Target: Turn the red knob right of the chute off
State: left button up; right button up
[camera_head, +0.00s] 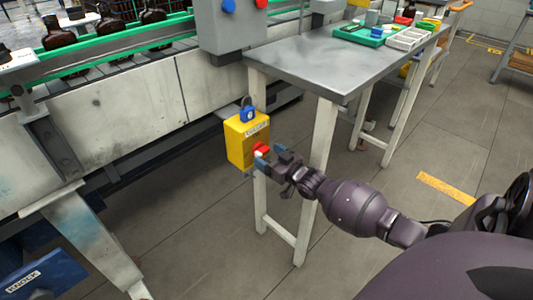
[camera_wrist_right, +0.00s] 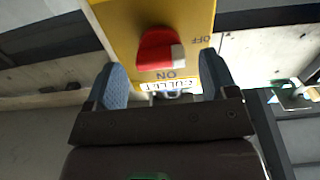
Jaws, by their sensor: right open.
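The red knob (camera_head: 261,149) sits on the front face of a yellow box (camera_head: 238,140) fixed near the grey table's near leg. In the right wrist view the knob (camera_wrist_right: 158,48) has a white mark on one end. My right gripper (camera_head: 272,157) is open just in front of the knob. Its blue-padded fingers (camera_wrist_right: 163,75) lie either side of the knob, with no visible contact. My left gripper is out of view.
The grey table (camera_head: 320,62) with trays stands behind my right arm. A conveyor (camera_head: 110,60) with amber bottles runs at upper left. A blue "KNOCK" box (camera_head: 42,276) is at lower left.

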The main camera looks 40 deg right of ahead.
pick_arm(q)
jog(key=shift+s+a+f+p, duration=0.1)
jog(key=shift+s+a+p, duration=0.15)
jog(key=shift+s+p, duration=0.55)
pick_arm(e)
jog(key=s, duration=0.8)
jog(key=shift+s+d, duration=0.35)
jog(key=shift+s, duration=0.05)
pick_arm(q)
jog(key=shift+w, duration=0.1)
pick_arm(e)
jog(key=shift+s, duration=0.1)
